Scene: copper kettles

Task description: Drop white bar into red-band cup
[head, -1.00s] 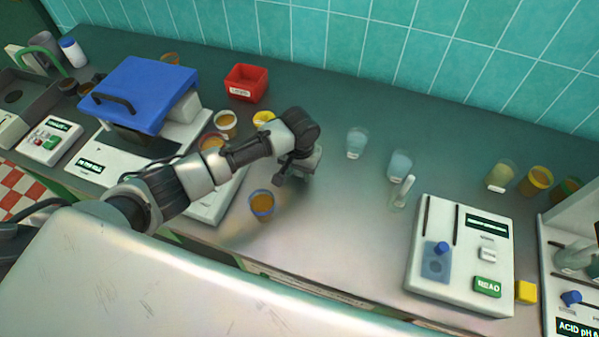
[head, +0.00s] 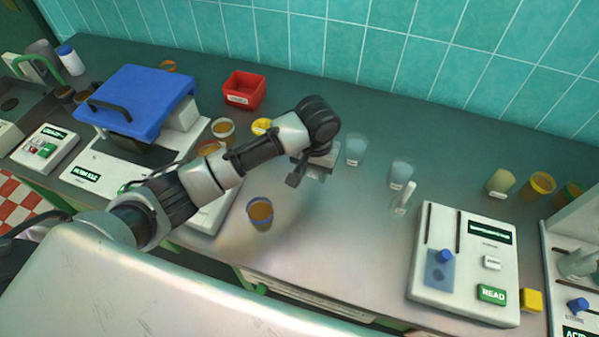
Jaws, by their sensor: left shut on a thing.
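My left gripper (head: 296,183) is above the bench, to the right of a blue-banded cup of brown liquid (head: 260,213). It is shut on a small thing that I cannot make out. I cannot pick out the white bar. A cup with an orange or reddish rim (head: 208,147) stands partly behind my left arm; I cannot tell for sure whether its band is red. A white-banded cup (head: 223,129) and a yellow-banded cup (head: 262,126) stand behind the arm. My right gripper is not in view.
Two pale blue beakers (head: 356,149) (head: 402,173) and a small clear vessel with a white stick (head: 405,197) stand right of the gripper. A white READ instrument (head: 463,262) is at right, a red bin (head: 244,90) behind, a blue-lidded machine (head: 140,100) at left. The front middle bench is clear.

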